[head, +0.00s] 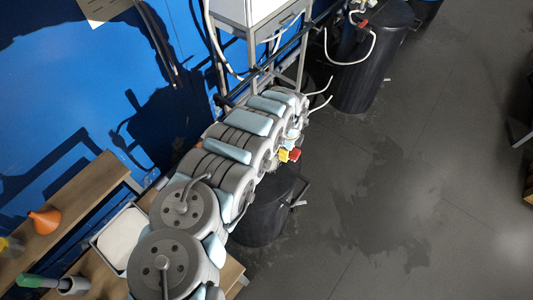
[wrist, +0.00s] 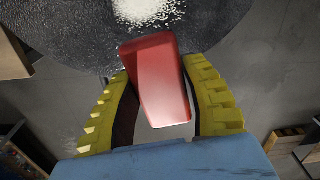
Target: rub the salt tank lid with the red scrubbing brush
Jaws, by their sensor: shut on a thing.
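My gripper (wrist: 165,95) has yellow fingers shut on the red scrubbing brush (wrist: 160,80), whose smooth red back faces the wrist camera. Beyond the brush in the wrist view is a dark, rough, round top (wrist: 80,35), seemingly the salt tank lid, with a patch of white grains (wrist: 148,10) on it. Contact between brush and lid cannot be told. In the head view the gripper (head: 287,155) shows small, with the red brush (head: 295,153) at its tip, above a black tank (head: 262,222) partly hidden by my arm.
Another black tank (head: 367,70) with a white hose stands farther back. A wooden table (head: 75,212) at left holds an orange funnel (head: 44,220), a white tray (head: 103,239) and a green-handled item (head: 38,281). The grey floor (head: 430,150) at right is mostly clear, with dark patches.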

